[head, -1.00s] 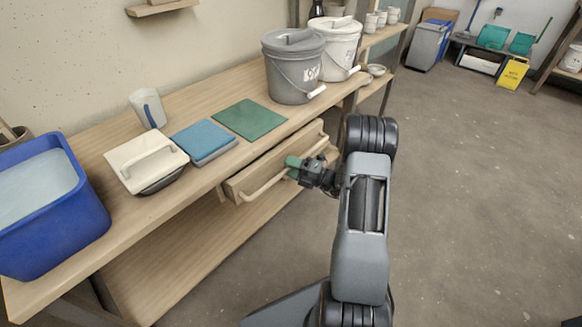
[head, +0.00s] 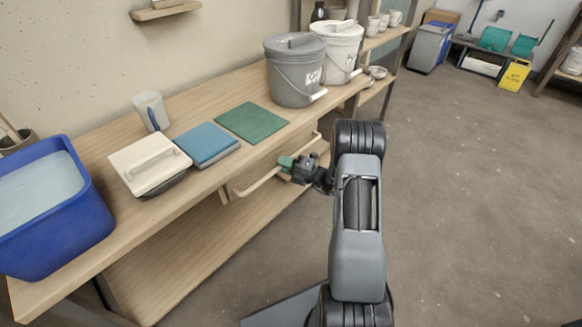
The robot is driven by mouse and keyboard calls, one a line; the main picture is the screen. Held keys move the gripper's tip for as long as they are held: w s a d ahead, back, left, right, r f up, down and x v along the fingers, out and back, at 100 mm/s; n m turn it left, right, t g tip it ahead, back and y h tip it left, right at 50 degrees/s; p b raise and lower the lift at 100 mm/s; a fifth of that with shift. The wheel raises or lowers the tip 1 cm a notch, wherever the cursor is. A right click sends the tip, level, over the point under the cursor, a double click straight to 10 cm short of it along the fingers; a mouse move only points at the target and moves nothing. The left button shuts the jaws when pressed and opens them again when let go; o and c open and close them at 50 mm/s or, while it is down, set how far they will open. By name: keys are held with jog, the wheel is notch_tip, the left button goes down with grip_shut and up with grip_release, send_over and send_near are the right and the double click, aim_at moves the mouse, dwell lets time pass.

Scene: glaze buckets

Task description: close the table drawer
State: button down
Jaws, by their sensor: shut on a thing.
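The table drawer (head: 262,167) is under the wooden worktop, below the green mat. Its front sits close to the table edge and little or none of its inside shows; I cannot tell whether a small gap is left. A long pale bar handle (head: 257,184) runs along its front. My gripper (head: 287,163) has its green fingertips at the handle, right of its middle, and is shut on it. The exact contact is small and partly hidden by the fingers.
On the worktop (head: 192,186) stand a blue tub (head: 62,235), a lidded white box (head: 150,168), a cup (head: 151,110), a blue sponge-like block (head: 207,146), a green mat (head: 251,122), a grey bucket (head: 296,75) and a white bucket (head: 338,50). The floor (head: 460,200) at right is clear.

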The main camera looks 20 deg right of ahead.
jog(key=shift+w+a, duration=0.15)
jog(key=shift+w, duration=0.35)
jog(key=c, duration=1.5)
grip_release()
jog(key=shift+r, duration=0.1)
jog(key=shift+o, duration=0.6)
jog(key=shift+w+a, duration=0.1)
jog(key=shift+a, duration=0.05)
jog(key=shift+o, duration=1.4)
jog(key=p+v, duration=0.3)
jog(key=v, duration=1.1)
jog(key=shift+f, duration=0.2)
